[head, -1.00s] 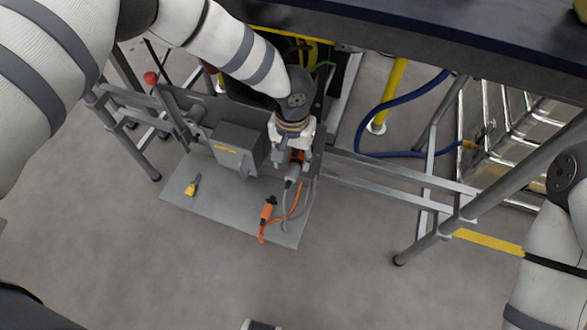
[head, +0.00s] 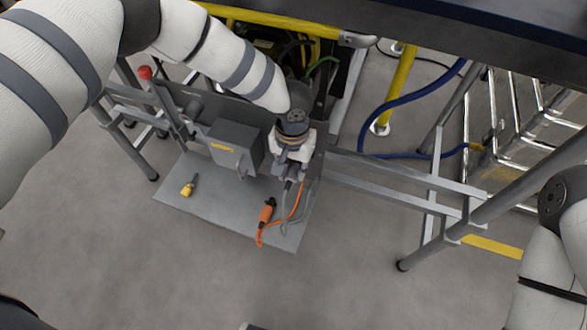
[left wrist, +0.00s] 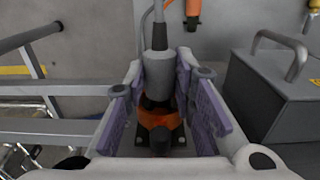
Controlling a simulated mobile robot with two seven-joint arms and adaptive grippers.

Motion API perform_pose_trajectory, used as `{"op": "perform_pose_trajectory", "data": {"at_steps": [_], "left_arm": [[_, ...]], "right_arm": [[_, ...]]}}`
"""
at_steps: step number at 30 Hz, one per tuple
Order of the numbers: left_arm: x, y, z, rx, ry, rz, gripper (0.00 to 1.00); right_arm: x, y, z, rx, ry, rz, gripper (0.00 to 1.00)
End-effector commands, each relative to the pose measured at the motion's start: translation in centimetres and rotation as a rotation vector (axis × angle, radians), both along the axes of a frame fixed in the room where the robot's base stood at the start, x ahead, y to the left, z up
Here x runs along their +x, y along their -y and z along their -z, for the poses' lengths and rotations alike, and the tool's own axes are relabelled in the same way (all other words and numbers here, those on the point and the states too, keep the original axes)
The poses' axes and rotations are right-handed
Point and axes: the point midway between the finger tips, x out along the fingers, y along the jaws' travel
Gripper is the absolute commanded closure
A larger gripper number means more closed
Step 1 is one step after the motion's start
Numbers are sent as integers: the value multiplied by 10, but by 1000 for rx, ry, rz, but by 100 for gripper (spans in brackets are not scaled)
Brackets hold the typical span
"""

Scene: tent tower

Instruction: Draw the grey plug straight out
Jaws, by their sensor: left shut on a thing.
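The grey plug (left wrist: 158,72) is between the purple-padded fingers of my left gripper (left wrist: 160,98) in the left wrist view, with its grey cable running up from it. My left gripper (head: 289,176) is shut on the plug and hides most of it in the head view. An orange socket part (left wrist: 157,130) on a dark flange sits just beyond the plug in the left wrist view. I cannot tell how deep the plug sits in it. My right gripper is out of view.
An orange connector (head: 267,211) with an orange cable and a yellow-handled tool (head: 190,186) lie on the grey plate (head: 225,217). A grey box (head: 235,147) with a handle stands left of my gripper. Metal frame rails (head: 400,172) run to the right.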

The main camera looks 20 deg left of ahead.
Motion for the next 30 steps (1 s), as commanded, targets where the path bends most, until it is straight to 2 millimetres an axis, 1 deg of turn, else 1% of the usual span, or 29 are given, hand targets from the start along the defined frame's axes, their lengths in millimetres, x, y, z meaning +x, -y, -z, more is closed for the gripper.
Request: {"op": "perform_pose_trajectory", "data": {"at_steps": [5, 24, 30], "left_arm": [[-3, -1, 0, 2, -1, 1, 100], [-35, -2, -1, 1, 1, 0, 100], [-38, -1, 0, 0, -1, 0, 100]], "right_arm": [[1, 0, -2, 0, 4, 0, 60], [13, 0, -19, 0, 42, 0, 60], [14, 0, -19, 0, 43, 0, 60]]}}
